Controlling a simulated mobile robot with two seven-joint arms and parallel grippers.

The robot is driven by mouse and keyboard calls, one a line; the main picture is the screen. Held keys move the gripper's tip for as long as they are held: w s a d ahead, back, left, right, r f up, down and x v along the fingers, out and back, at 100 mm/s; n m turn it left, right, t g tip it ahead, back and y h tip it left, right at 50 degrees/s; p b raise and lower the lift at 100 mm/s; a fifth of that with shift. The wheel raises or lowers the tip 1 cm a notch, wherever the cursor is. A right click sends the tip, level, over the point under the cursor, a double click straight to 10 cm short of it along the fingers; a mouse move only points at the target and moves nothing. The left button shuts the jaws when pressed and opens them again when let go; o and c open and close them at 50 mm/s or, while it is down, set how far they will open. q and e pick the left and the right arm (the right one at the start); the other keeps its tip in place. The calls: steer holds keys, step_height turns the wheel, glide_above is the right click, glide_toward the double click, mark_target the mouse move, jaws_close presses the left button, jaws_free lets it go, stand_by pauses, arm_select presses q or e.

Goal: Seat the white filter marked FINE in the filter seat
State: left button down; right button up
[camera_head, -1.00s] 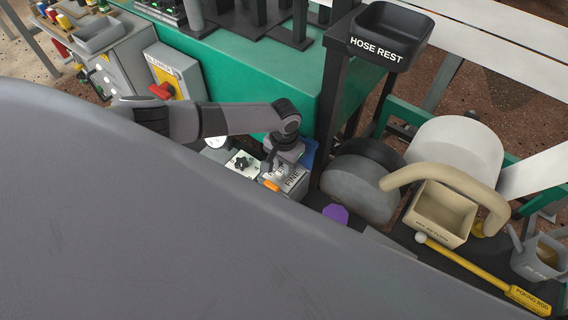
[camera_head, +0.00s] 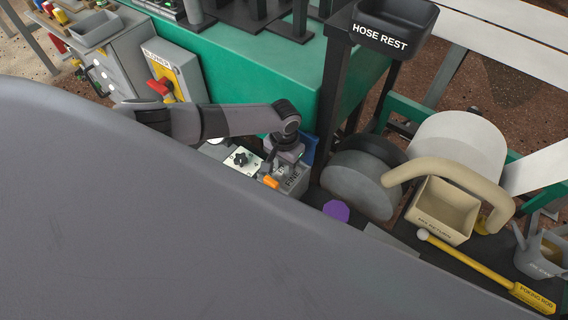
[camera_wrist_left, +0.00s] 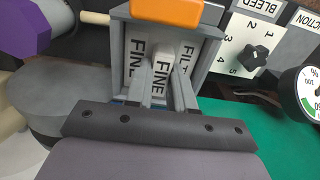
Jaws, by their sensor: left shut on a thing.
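My left gripper (camera_head: 283,170) is over a grey box-like seat (camera_head: 297,186) beside the green bench. In the left wrist view, the two fingers (camera_wrist_left: 163,95) are shut on a pale filter (camera_wrist_left: 161,72) marked FINE. The filter stands between the grey walls of the seat (camera_wrist_left: 211,52); how deep it sits I cannot tell. White lettering panels reading FINE and FILT show on either side of it, partly hidden by the filter and fingers. An orange piece (camera_wrist_left: 166,12) lies at the seat's edge; it also shows in the head view (camera_head: 271,182). My right gripper is out of view.
A white dial panel with a black knob (camera_wrist_left: 256,57) and a gauge (camera_wrist_left: 312,92) stand close to the seat. A purple piece (camera_head: 337,210), grey drum (camera_head: 360,184), tan box (camera_head: 443,209) and yellow poking rod (camera_head: 480,272) lie to the right. A black post rises nearby.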

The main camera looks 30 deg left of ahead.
arm_select(q)
steer(key=shift+f, duration=0.35)
steer(key=shift+f+b, duration=0.7)
steer(key=shift+b, duration=0.1)
steer(key=c, duration=0.9)
jaws_free()
steer(key=shift+r+p, duration=2.8)
steer(key=shift+p, duration=0.05)
